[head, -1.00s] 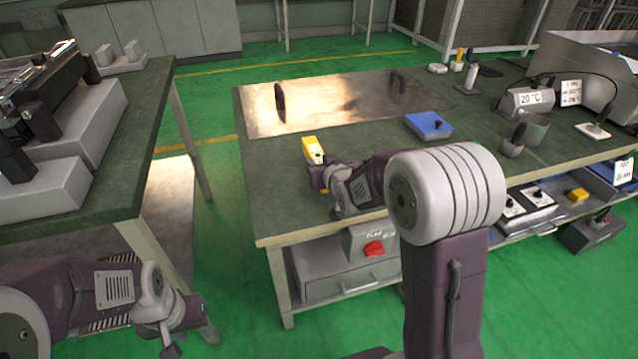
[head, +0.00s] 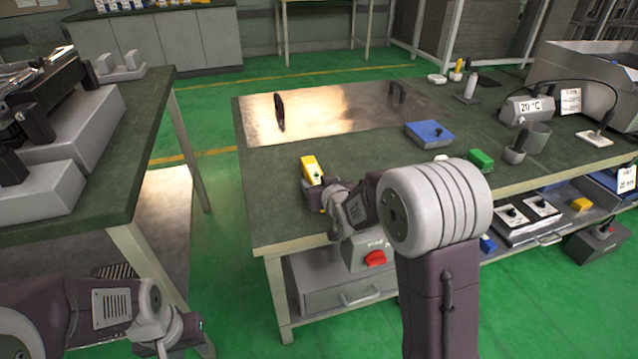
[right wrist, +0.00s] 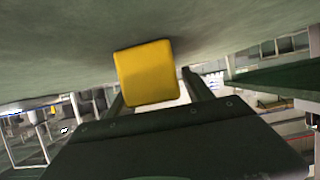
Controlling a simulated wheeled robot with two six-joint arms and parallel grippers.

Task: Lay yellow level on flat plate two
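The yellow level (head: 309,166) is over the near left part of the green bench top, with its far end sticking out beyond my right gripper (head: 316,198). In the right wrist view, the yellow level's end (right wrist: 147,73) sits between the two fingers (right wrist: 153,95), which lie close along its sides. The right gripper appears shut on it. Whether the level touches the bench is unclear. A shiny flat metal plate (head: 335,112) with two dark handles lies behind it; no number is readable. My left gripper (head: 180,345) is low at the left, its fingers unclear.
A blue box (head: 430,133) and a green block (head: 480,159) stand right of the plate. Another bench (head: 130,165) stands left, across a gap. Bench top around the level is clear.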

